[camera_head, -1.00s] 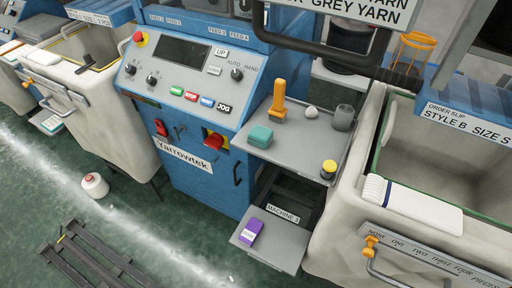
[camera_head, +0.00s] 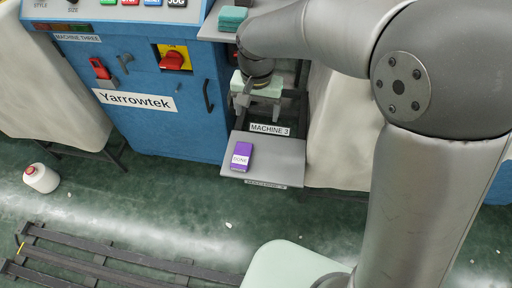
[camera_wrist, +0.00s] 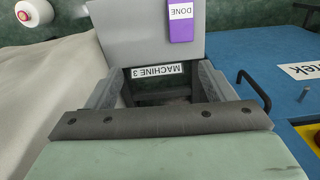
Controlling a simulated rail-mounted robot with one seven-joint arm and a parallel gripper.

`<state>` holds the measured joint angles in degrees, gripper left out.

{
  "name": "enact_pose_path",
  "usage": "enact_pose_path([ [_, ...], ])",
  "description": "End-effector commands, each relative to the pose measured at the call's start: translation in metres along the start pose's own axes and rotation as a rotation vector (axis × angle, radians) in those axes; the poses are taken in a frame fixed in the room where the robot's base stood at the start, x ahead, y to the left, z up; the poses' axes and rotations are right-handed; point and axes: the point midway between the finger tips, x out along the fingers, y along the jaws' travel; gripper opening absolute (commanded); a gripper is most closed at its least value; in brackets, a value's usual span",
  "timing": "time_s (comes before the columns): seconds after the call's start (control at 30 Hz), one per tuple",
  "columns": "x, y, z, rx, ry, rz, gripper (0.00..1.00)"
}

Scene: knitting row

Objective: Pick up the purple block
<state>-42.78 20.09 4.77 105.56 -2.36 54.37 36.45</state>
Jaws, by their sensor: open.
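The purple block (camera_head: 243,155) lies flat on the low grey shelf (camera_head: 277,160) under the machine, with a white DONE label on it. In the wrist view the purple block (camera_wrist: 181,27) is at the top, beyond the fingertips and right of centre, cut by the frame edge. My gripper (camera_head: 257,112) is above and behind the shelf, close to the MACHINE 3 label, apart from the block. In the wrist view my gripper (camera_wrist: 158,70) has its fingers spread with nothing between them.
The blue machine cabinet (camera_head: 190,115) stands left of the shelf, with a handle and red switch. A teal stack (camera_head: 232,18) sits on the upper tray. A pale cloth-sided bin (camera_head: 340,130) is at right. The floor in front has a white spool (camera_head: 41,178) and dark rails (camera_head: 100,262).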

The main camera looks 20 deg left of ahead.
Motion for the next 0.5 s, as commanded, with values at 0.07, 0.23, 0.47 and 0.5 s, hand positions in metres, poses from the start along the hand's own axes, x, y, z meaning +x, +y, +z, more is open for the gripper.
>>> enact_pose_path([
  [0.07, 0.027, -0.030, 0.002, -0.014, -0.003, -0.001, 0.76],
  [0.23, 0.047, -0.053, 0.005, -0.018, -0.005, -0.003, 0.76],
  [0.47, 0.093, -0.052, 0.005, -0.017, -0.007, -0.001, 0.76],
  [0.5, 0.102, -0.052, 0.005, -0.016, -0.007, -0.001, 0.76],
])
